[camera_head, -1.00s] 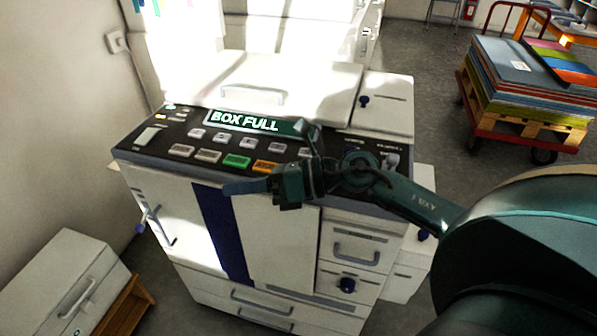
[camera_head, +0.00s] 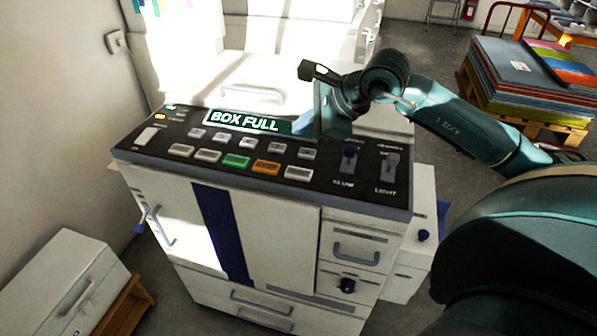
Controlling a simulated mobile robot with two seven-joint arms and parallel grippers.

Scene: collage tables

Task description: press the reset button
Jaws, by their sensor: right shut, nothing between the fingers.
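The control panel (camera_head: 330,190) on the white machine has two rows of buttons. A green button (camera_head: 236,161) and an orange button (camera_head: 266,167) sit in the front row among grey ones, such as the grey button (camera_head: 298,173) at its right end. The button labels are too small to read, so I cannot tell which is reset. The display (camera_head: 245,121) reads BOX FULL. My right gripper (camera_head: 303,123) is shut and empty, its fingertips at the display's right end, behind the back-row button (camera_head: 306,153). I cannot tell whether it touches the panel. My left gripper is out of view.
Switches (camera_head: 348,158) stand at the panel's right, and a rocker (camera_head: 149,136) at its left. The white lid (camera_head: 240,75) rises behind. A small white cabinet (camera_head: 65,280) is at the lower left. A cart with stacked boards (camera_head: 510,70) stands at the upper right.

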